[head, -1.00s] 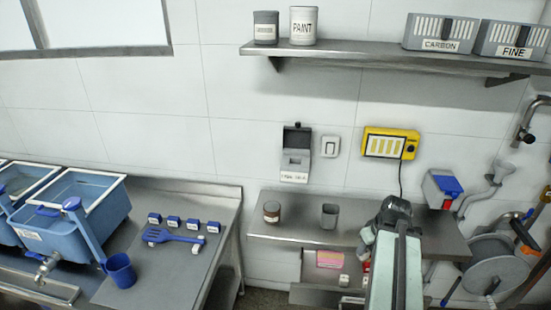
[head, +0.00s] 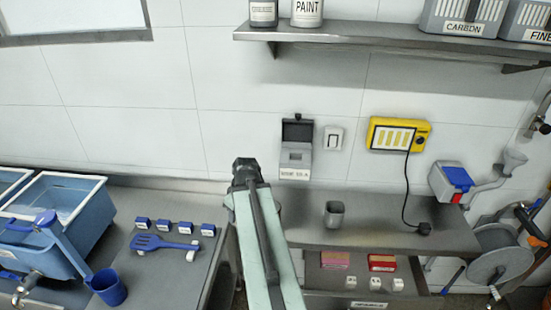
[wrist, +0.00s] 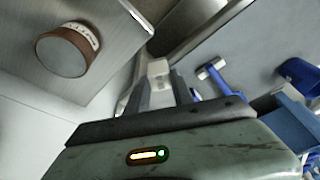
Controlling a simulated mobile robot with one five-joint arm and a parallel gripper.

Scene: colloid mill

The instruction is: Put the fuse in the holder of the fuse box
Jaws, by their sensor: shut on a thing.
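The fuse box (head: 296,157) is a grey box on the tiled wall. Its dark lid is raised, and a label is on its lower front. In the head view my gripper (head: 245,166) is to the left of the box and slightly lower, apart from it in the picture. In the wrist view my gripper (wrist: 160,98) is shut on a small whitish block, the fuse (wrist: 158,69). The arm hides the fuse in the head view. The holder inside the box is too small to make out.
A white switch (head: 333,138) and a yellow device (head: 398,134) with a hanging cord are right of the box. A grey cup (head: 334,214) stands on the steel counter (head: 375,234). A brown jar (wrist: 66,51) shows in the wrist view. A shelf (head: 380,48) runs above.

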